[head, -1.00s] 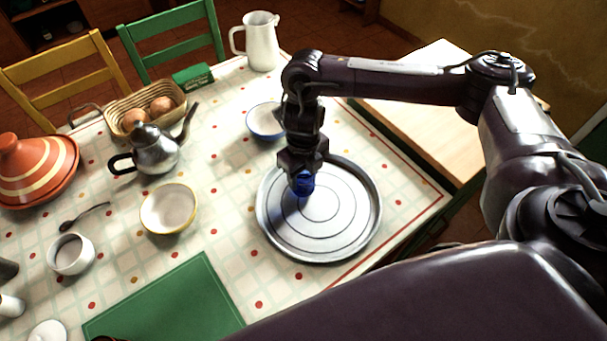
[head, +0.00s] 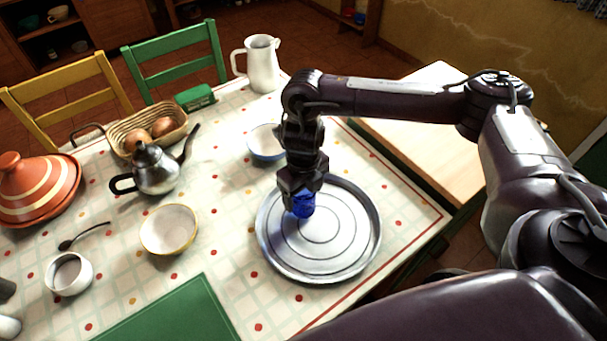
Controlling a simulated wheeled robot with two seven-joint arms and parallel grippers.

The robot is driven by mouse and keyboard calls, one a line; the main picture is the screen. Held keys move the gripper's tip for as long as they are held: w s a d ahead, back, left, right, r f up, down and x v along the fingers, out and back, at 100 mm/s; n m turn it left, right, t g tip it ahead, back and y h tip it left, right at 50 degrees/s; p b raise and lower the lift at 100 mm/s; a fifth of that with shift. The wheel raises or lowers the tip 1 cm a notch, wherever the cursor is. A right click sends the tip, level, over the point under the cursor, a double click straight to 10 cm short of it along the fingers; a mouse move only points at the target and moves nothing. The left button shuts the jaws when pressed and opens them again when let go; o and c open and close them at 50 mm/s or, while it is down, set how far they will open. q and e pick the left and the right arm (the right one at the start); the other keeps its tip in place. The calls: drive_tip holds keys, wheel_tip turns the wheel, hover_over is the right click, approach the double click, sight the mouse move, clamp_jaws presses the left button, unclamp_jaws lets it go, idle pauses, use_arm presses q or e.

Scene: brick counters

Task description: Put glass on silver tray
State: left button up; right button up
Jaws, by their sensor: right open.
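The silver tray (head: 345,255) is a round metal tray on the checked tablecloth, right of the middle of the head view. A small blue glass (head: 303,206) is over the left part of the tray, directly below my right gripper (head: 301,190). The gripper is open at the glass and hides its upper part. I cannot tell whether the glass's base touches the tray. My left gripper is not in view.
A blue-rimmed bowl (head: 265,142) stands just behind the tray, and a white pitcher (head: 262,64) is farther back. A yellow-rimmed bowl (head: 169,230), metal teapot (head: 156,170) and green mat (head: 175,312) are to the left. Cloth between bowl and tray is clear.

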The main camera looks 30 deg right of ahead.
wheel_tip(320, 180, up, 11)
drive_tip(key=p, duration=0.2)
drive_tip(key=shift+p, duration=0.35)
drive_tip(key=shift+r, duration=0.1)
